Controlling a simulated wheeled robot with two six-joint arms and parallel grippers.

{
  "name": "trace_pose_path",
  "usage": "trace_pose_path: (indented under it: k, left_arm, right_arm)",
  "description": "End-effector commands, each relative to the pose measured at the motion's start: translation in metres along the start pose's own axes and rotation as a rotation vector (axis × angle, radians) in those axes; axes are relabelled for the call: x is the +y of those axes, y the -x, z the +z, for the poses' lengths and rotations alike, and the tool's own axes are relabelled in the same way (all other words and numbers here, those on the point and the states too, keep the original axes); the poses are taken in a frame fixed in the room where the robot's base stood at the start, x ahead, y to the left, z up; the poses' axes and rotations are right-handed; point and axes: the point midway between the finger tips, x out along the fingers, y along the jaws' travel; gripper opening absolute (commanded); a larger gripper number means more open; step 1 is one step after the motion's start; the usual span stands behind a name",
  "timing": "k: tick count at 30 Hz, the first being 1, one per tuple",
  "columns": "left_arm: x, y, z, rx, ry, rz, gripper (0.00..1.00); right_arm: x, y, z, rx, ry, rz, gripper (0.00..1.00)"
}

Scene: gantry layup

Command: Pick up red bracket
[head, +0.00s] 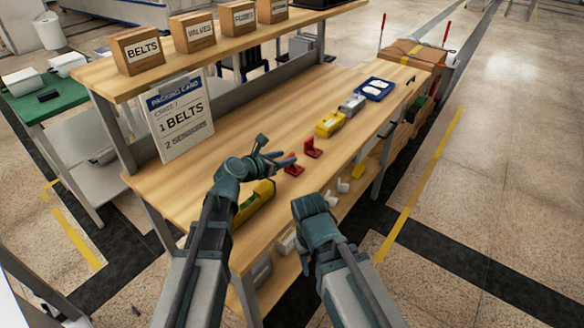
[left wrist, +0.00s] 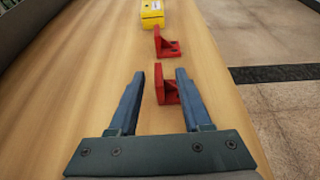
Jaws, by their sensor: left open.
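Two red L-shaped brackets lie on the wooden bench top. The nearer red bracket (head: 293,168) is by the fingertips of my left gripper (head: 287,160), and the farther red bracket (head: 313,149) lies just beyond it. In the left wrist view, my left gripper (left wrist: 160,75) is open, and the nearer bracket (left wrist: 168,88) shows between its fingertips. I cannot tell whether they touch it. The farther bracket (left wrist: 166,44) stands clear ahead. My right arm is low at the bench's front edge; its gripper fingers do not show.
A yellow case (head: 330,123), a grey box (head: 352,105) and a blue tray (head: 387,93) stand farther along the bench. A packing card (head: 180,120) hangs from the upper shelf (head: 235,50), which carries cardboard boxes.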

Motion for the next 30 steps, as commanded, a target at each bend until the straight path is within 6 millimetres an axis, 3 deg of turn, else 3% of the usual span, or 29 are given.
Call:
trace_pose_path:
  k: [7, 15, 24, 30]
  left_arm:
    - [0.003, -0.039, -0.005, 0.0, -0.002, -0.001, 0.49]
    - [0.002, -0.043, -0.003, 0.0, -0.001, 0.0, 0.49]
    - [0.002, -0.043, -0.003, 0.0, -0.001, 0.0, 0.0]
    - [0.002, -0.043, -0.003, 0.0, -0.001, 0.0, 0.0]
  right_arm:
    - [-0.002, -0.019, -0.001, 0.0, 0.0, 0.0, 0.5]
    - [-0.002, -0.019, -0.001, 0.0, 0.0, 0.0, 0.5]
    - [-0.002, -0.019, -0.001, 0.0, 0.0, 0.0, 0.5]
    - [-0.002, -0.019, -0.001, 0.0, 0.0, 0.0, 0.5]
